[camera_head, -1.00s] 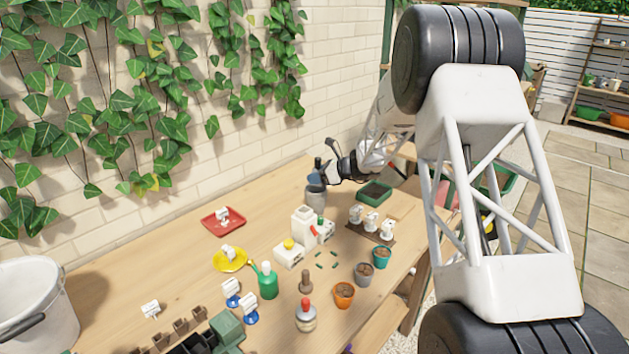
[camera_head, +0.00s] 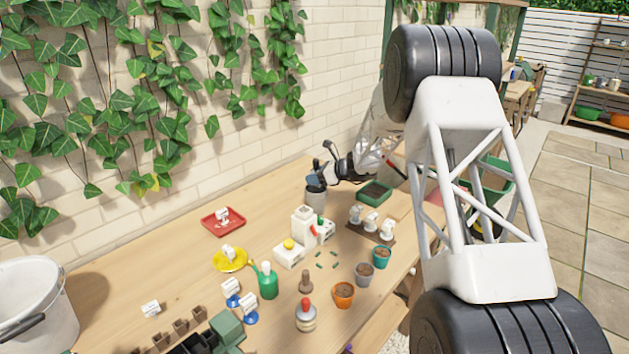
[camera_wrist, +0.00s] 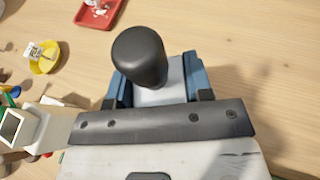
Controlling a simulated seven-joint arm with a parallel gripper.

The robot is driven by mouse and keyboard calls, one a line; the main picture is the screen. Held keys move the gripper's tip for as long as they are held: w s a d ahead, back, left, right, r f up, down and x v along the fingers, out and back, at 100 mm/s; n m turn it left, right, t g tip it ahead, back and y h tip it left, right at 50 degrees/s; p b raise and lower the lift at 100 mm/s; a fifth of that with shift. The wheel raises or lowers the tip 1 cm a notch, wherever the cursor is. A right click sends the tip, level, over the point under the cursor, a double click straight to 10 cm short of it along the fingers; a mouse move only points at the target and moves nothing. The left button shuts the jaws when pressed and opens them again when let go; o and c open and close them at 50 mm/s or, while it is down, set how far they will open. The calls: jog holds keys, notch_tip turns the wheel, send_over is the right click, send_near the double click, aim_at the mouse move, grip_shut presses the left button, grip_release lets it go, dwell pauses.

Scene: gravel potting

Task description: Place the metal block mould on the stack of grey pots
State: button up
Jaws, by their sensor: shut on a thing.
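My gripper (camera_head: 327,177) is at the back of the bench, shut on the metal block mould (camera_head: 313,181). The mould is a small blue-grey block with a dark, rounded handle. In the wrist view the mould (camera_wrist: 176,74) sits between the fingers (camera_wrist: 158,94), its black handle standing in front and covering part of it. The stack of grey pots (camera_head: 315,198) stands upright directly under the mould in the head view. The mould overlaps the top of the stack there; I cannot tell whether they touch. The wrist view does not show the stack.
A green tray (camera_head: 374,192) stands close to the right of the stack. A white container (camera_head: 304,222) and a brown board (camera_head: 370,230) with white pieces are in front. A red tray (camera_head: 223,220) and a yellow saucer (camera_head: 230,260) lie to the left. The ivy wall is behind.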

jog(key=shift+f, duration=0.7)
jog(key=shift+f, duration=0.15)
jog(key=o, duration=1)
jog(key=v, duration=1.2)
jog(key=shift+s, duration=0.15)
